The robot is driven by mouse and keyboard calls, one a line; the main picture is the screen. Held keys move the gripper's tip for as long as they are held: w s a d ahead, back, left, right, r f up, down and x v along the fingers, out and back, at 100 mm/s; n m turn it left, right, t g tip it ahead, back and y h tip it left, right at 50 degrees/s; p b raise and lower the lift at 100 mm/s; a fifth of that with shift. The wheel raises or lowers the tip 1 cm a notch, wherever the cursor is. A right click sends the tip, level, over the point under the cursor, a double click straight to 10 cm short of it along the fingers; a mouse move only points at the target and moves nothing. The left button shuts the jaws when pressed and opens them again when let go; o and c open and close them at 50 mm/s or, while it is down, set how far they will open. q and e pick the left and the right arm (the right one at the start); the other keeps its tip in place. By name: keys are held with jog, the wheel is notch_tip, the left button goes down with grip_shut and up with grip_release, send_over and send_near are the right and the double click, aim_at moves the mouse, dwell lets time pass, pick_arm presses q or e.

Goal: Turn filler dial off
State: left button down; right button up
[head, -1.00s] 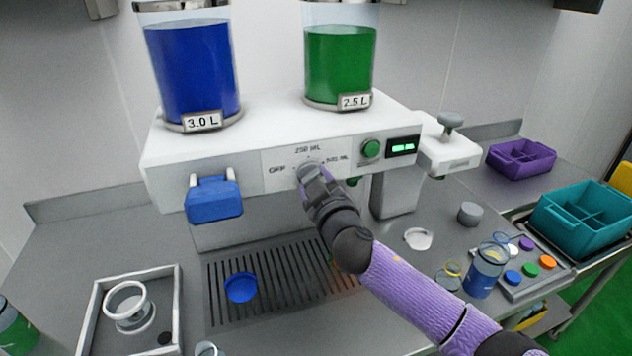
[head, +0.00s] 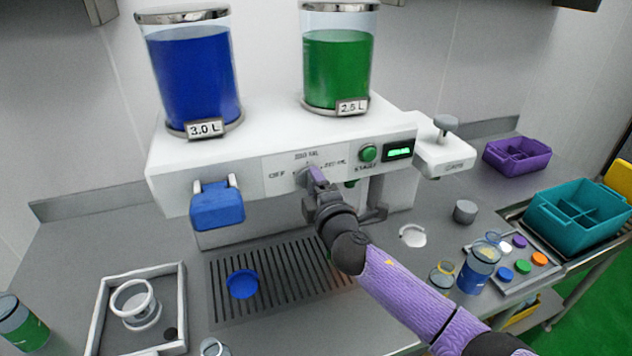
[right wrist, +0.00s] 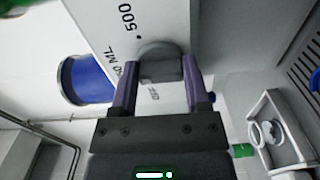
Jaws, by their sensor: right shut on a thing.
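The filler dial (head: 301,180) is a grey round knob on the white front panel of the filler machine (head: 250,158). Marks for OFF, 250 ML and 500 ML stand around it. My right gripper (head: 314,181) reaches the panel from the front and is shut on the dial. In the right wrist view the dial (right wrist: 160,60) sits between the two purple-sided fingers, and the gripper (right wrist: 160,82) covers part of it. I cannot tell which mark the dial points to. My left gripper is not in view.
A blue tank (head: 195,80) and a green tank (head: 338,70) stand on the machine. A blue handle block (head: 217,207) is left of the dial, and a green start button (head: 368,153) is to the right.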

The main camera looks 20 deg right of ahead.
jog(key=n+p, duration=0.2)
jog(key=n, duration=0.4)
jog(key=n+p, duration=0.1)
jog(key=n, duration=0.5)
jog(key=shift+a+r+p, duration=0.15)
jog(key=shift+p, duration=0.2)
jog(key=shift+n, duration=0.3)
jog(key=o, duration=1.3)
